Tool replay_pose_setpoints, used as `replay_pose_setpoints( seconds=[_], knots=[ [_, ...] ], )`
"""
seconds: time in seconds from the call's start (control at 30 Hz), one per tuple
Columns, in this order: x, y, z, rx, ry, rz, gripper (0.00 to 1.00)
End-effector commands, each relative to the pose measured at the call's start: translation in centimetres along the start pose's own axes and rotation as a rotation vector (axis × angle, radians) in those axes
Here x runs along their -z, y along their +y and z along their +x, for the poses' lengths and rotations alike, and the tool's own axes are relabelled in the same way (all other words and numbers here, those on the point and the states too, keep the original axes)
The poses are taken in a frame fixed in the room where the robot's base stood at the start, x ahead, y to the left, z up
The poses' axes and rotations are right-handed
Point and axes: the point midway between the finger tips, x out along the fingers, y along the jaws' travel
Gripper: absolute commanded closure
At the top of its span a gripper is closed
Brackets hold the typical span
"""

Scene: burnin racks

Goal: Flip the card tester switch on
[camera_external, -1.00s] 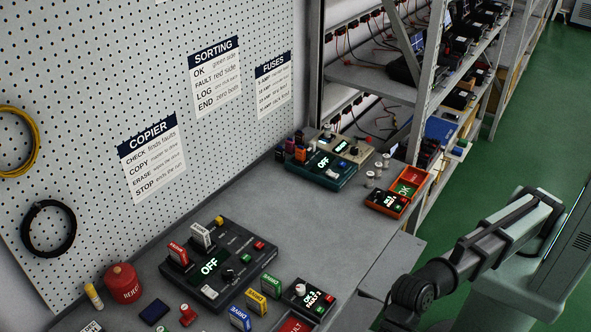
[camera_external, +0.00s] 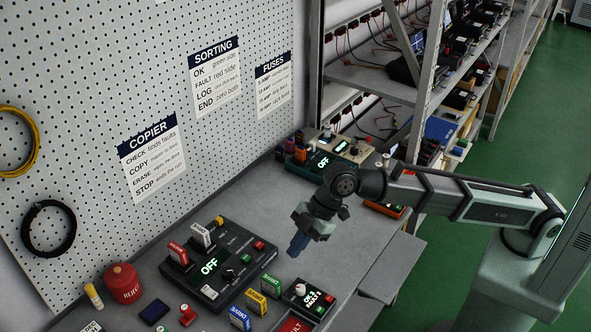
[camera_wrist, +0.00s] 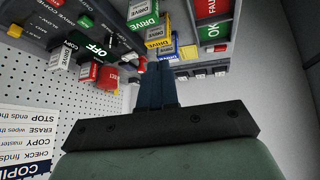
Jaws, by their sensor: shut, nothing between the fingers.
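My gripper (camera_external: 299,244) is shut and empty, pointing down above the bench, right of a black box (camera_external: 230,262). Its dark blue fingers (camera_wrist: 157,85) are together in the wrist view. The black box has a lit OFF display, a knob and several coloured buttons; labelled drives stand at its left. It also shows in the wrist view (camera_wrist: 70,30), upside down. Farther back, a teal box (camera_external: 308,172) also has a lit display and stands next to a cream box (camera_external: 352,147), partly behind my arm. No label naming a card tester is readable, and its switch cannot be made out.
Green, yellow and blue drives (camera_external: 257,302) stand in front of the black box. A small OK/FAULT counter (camera_external: 307,296) and a red FAULT tray (camera_external: 295,324) are right of them. A red reject can (camera_external: 122,283) stands left. The bench middle behind my gripper is clear.

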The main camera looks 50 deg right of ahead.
Motion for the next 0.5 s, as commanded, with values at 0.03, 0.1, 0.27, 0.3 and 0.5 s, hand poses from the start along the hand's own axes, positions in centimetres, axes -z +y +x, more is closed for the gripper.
replay_pose_setpoints(
  seconds=[0.03, 0.1, 0.27, 0.3, 0.5],
  knots=[
    [-1.1, 1.9, -0.6, -0.014, -0.021, -0.010, 1.00],
    [-2.6, 4.0, -1.4, -0.028, -0.053, -0.032, 1.00],
    [-6.3, 8.6, -3.5, -0.052, -0.127, -0.079, 1.00],
    [-7.3, 9.7, -4.0, -0.056, -0.147, -0.089, 1.00],
    [-12.4, 14.8, -7.1, -0.066, -0.242, -0.138, 1.00]
  ],
)
